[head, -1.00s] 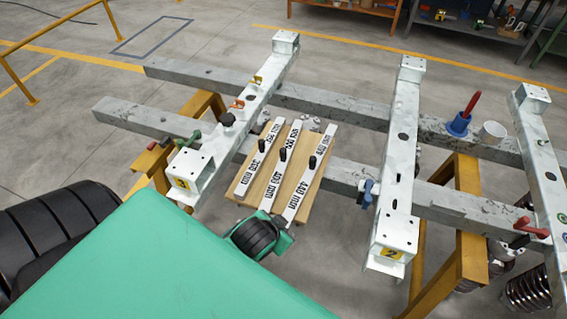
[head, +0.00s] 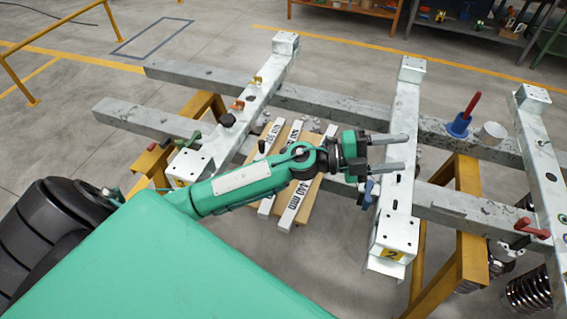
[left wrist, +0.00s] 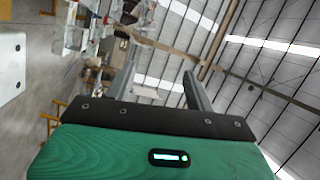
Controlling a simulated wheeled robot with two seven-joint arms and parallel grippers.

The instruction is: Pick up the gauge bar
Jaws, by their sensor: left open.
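Three white gauge bars with black lettering lie side by side on a wooden board (head: 312,196) between the two nearer white cross beams. The right gauge bar (head: 293,207) reads 440 mm. The middle gauge bar (head: 296,130) and the left gauge bar (head: 270,136) are partly hidden under my left arm. A black knob of the left bar shows above the arm. My left gripper (head: 404,152) is open and empty, to the right of the bars, with its fingers pointing right over the numbered cross beam. The left wrist view shows its two fingers (left wrist: 158,88) apart with nothing between them. My right gripper is out of view.
The white cross beam marked 2 (head: 402,200) stands under the left fingers, with a blue clamp (head: 367,192) beside it. A blue holder with a red handle (head: 460,124) and a white cup (head: 492,132) stand on the grey rail at the right. Yellow trestles support the rails.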

